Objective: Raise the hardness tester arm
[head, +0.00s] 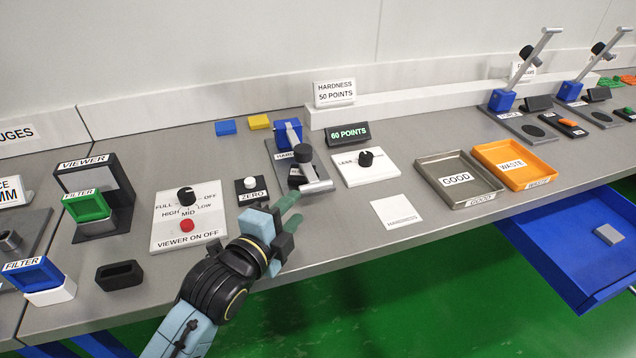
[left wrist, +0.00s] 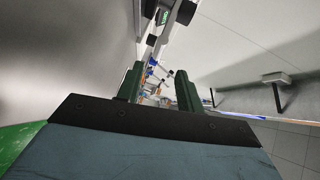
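The hardness tester (head: 287,133) stands mid-bench, with a blue block at its back and a grey base plate. Its arm (head: 311,172) is down, pointing toward the bench front, with a black knob (head: 303,153) on it and a grey crossbar at its end. What lies under the arm is mostly hidden. My left gripper (head: 296,210) is just in front and to the left of the crossbar, apart from it in the picture. Its green fingers are spread with nothing between them; the gap also shows in the left wrist view (left wrist: 160,88). My right gripper is not in view.
A green "60 POINTS" display (head: 348,134) and a dial box (head: 366,167) stand right of the tester. A ZERO button box (head: 251,190) and viewer switch panel (head: 187,217) are left. GOOD (head: 484,199) and WASTE (head: 540,181) trays lie right. Two other testers have raised arms (head: 532,58).

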